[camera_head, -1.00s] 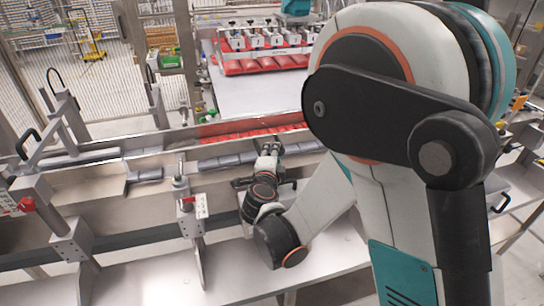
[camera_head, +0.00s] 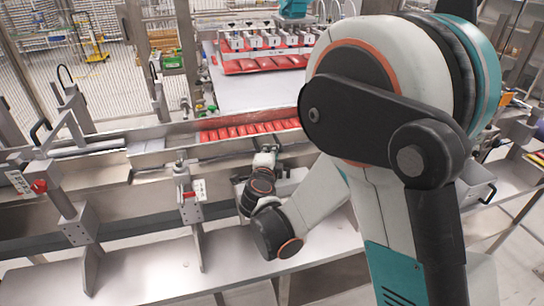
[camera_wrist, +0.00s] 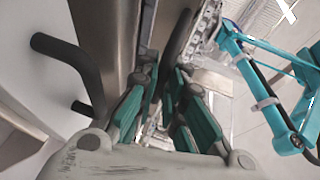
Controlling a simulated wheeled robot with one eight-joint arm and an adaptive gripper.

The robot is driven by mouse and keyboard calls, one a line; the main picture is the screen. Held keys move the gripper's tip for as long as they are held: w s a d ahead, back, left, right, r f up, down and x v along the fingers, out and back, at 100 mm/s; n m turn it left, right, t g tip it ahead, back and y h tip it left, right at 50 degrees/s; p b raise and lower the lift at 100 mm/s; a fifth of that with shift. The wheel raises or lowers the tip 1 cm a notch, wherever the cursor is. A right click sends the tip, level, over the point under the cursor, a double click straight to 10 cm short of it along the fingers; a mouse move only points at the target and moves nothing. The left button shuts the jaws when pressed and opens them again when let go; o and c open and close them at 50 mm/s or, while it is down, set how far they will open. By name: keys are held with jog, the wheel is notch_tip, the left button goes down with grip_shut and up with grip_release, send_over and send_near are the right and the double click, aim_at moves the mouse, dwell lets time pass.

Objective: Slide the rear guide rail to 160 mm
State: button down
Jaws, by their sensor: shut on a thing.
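The rear guide rail appears to be the long metal strip (camera_head: 222,149) along the near side of a row of red packs in the head view. My gripper (camera_head: 267,152) is at this rail, right of its middle. In the wrist view my gripper (camera_wrist: 165,78) has its teal-padded fingers close together around a dark bar (camera_wrist: 178,40) that reaches away from me. The exact contact is partly hidden by the fingers. A white scale plate (camera_head: 199,189) stands on a post to the left, its marks too small to read.
A black handle (camera_wrist: 68,66) on a pale panel is close left of the fingers in the wrist view. A post with a red knob (camera_head: 39,186) stands at left. Red packs (camera_head: 250,129) lie behind the rail. A white belt (camera_head: 245,92) is behind them.

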jog(key=shift+s+d, duration=0.1)
jog(key=shift+f, duration=0.1)
jog(key=c, duration=1.7)
grip_release()
jog(key=shift+o, duration=0.2)
jog(key=shift+s, duration=0.15)
jog(key=v, duration=1.2)
